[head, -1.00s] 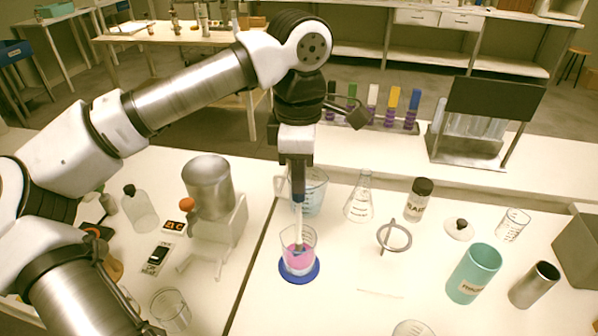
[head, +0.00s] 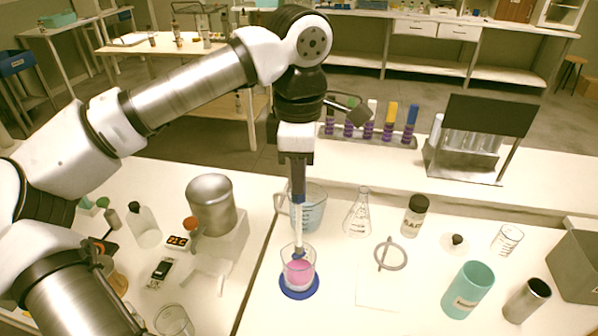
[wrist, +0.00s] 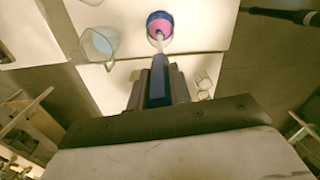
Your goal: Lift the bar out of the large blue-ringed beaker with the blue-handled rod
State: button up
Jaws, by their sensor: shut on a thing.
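My gripper (head: 298,188) is shut on the blue-handled rod (head: 298,215) and holds it upright. The rod's blue handle also shows between the fingers in the wrist view (wrist: 157,80). The beaker (head: 311,262) stands below on a blue ring (head: 299,291) and holds pink liquid (head: 299,274). The rod's blue lower part is inside the beaker's mouth, near the top of the pink liquid. In the wrist view the pale rod end points at the pink beaker (wrist: 160,25). I cannot make out the bar.
A larger beaker (head: 312,210) of pale blue liquid stands close behind the rod. A flask (head: 358,215), a metal ring (head: 391,254) and a teal cup (head: 468,290) are to the right. A metal vessel (head: 210,204) stands left.

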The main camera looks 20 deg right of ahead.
jog(key=shift+r+p, duration=1.7)
jog(key=shift+r, duration=0.9)
jog(key=shift+f, duration=0.1)
